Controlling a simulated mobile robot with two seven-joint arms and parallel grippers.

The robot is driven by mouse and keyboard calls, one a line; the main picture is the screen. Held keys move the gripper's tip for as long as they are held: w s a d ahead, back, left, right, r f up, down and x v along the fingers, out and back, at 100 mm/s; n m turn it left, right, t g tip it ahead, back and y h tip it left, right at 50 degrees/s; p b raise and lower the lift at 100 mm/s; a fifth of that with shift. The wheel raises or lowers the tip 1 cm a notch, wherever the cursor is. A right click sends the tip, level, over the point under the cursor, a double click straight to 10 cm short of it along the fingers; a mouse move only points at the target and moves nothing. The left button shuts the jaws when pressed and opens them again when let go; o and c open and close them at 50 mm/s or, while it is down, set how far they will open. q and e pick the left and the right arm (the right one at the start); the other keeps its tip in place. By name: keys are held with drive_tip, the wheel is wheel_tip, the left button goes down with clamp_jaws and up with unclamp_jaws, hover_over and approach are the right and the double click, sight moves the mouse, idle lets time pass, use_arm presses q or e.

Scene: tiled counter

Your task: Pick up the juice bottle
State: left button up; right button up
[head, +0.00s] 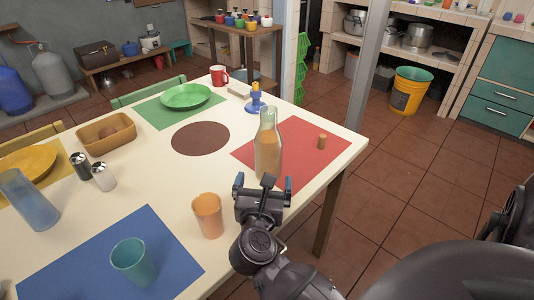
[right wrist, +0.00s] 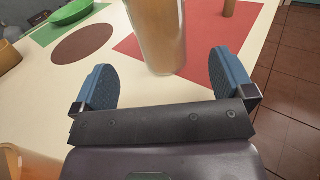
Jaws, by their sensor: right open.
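The juice bottle (head: 267,150) is clear glass with orange juice in it. It stands upright on the table at the edge of the red placemat (head: 310,150). In the right wrist view the bottle (right wrist: 158,35) is just beyond the fingertips, roughly centred between them, with its top out of frame. My right gripper (head: 262,185) is open and empty in front of the bottle; its blue finger pads show wide apart in the right wrist view (right wrist: 162,85). The part of the bottle's base nearest me is partly hidden by the gripper in the head view. My left gripper is not in view.
An orange cup (head: 208,216) stands close to the left of my right gripper. A teal cup (head: 133,262) is on the blue placemat (head: 178,265). A small cork-like piece (head: 322,142) and a blue-and-yellow candle holder (head: 255,98) are beyond the bottle. The table's right edge is near.

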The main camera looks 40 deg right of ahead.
sight(267, 163)
drive_tip(key=x, duration=0.4)
drive_tip(key=shift+w+d, duration=0.1)
drive_tip(key=shift+d, duration=0.05)
drive_tip(key=x, duration=0.4)
drive_tip(key=shift+w+r+b, duration=0.15)
drive_tip(key=shift+r+b, duration=0.2)
drive_tip(key=shift+w+d, duration=0.4)
drive_tip(key=shift+d, duration=0.1)
drive_tip(key=shift+r, duration=0.1)
drive_tip(key=c, duration=1.4)
drive_tip(key=shift+r, duration=0.4)
wheel_tip(267, 163, up, 19)
drive_tip(key=p, duration=0.7)
drive_tip(key=shift+r, duration=0.15)
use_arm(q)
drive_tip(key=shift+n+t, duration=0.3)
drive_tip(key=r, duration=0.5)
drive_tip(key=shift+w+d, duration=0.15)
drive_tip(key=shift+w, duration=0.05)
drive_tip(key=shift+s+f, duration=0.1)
